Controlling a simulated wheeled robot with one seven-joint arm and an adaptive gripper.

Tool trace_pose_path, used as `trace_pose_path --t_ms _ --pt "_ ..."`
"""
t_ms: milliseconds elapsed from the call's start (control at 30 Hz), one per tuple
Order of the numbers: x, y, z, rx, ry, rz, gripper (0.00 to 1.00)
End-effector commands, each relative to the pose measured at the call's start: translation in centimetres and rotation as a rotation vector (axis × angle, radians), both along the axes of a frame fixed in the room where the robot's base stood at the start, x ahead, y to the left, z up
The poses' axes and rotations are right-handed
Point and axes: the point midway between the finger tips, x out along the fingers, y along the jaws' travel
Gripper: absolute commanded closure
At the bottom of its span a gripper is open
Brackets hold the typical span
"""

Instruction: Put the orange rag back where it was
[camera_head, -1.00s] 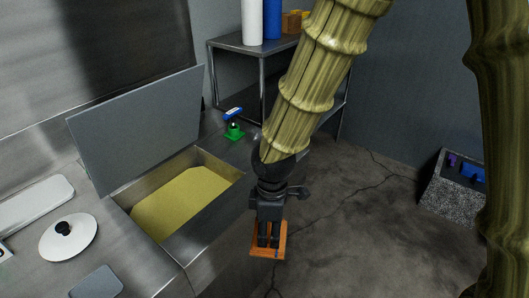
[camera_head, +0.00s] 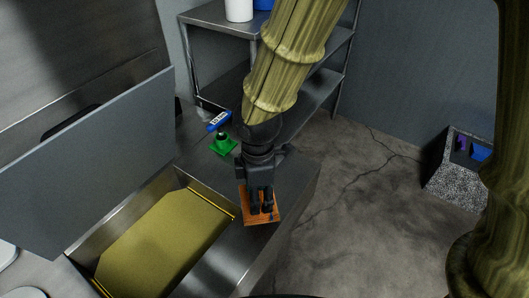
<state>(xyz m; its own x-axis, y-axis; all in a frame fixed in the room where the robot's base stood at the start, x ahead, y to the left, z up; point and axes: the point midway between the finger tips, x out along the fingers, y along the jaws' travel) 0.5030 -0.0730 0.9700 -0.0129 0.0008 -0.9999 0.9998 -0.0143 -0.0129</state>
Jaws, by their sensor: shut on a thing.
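My gripper (camera_head: 261,208) points down and is shut on the orange rag (camera_head: 259,220), a flat orange square at its fingertips. The rag appears over the right part of the steel counter (camera_head: 215,262), to the right of the open bin. I cannot tell whether the rag touches the counter or hangs above it. The fingers cover part of the rag.
An open bin with yellow contents (camera_head: 165,245) is sunk in the counter, its grey lid (camera_head: 85,165) raised. A green object (camera_head: 222,144) and a blue item (camera_head: 219,121) lie behind. A steel shelf (camera_head: 225,90) and a speckled box (camera_head: 455,175) stand farther off.

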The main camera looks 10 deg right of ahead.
Motion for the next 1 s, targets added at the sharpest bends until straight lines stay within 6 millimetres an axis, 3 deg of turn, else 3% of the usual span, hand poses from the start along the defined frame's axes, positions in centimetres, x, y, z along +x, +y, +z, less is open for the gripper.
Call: trace_pose_path --t_ms 167,400,700,1000 --pt "1.4 -0.6 0.2 0.000 -0.005 0.004 0.93" --pt "7.0 -2.3 -0.8 0.002 0.005 0.003 0.93" --pt "12.5 -4.7 -1.6 0.001 0.007 0.000 0.93" --pt "14.7 -5.6 -2.0 0.000 0.008 0.001 0.93"
